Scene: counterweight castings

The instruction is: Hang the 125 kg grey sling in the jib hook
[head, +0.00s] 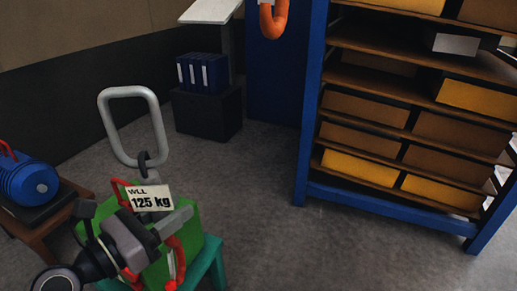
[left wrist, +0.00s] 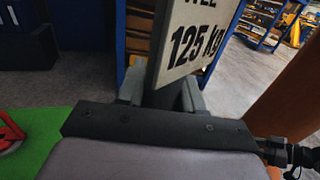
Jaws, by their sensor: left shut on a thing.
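The grey sling shows in the head view as a light grey rounded ring (head: 103,118) standing upright, with a dark link below it. A white tag (head: 150,198) reading "WLL 125 kg" is beside that link; the tag also shows close up in the left wrist view (left wrist: 190,42). My left gripper (head: 152,228) is shut on the dark part just below the tag, over a green block (head: 190,257). In the left wrist view its fingers (left wrist: 160,95) close around this part. The orange jib hook (head: 273,20) hangs at the top, partly cut off, apart from the ring. My right gripper is not in view.
Red parts (head: 119,191) show around the green block, which sits on a teal stand (head: 214,262). A blue motor-like casting (head: 28,180) lies on a brown table at left. A blue-framed shelf (head: 310,115) stands at right. Blue binders (head: 202,73) stand behind. The middle floor is clear.

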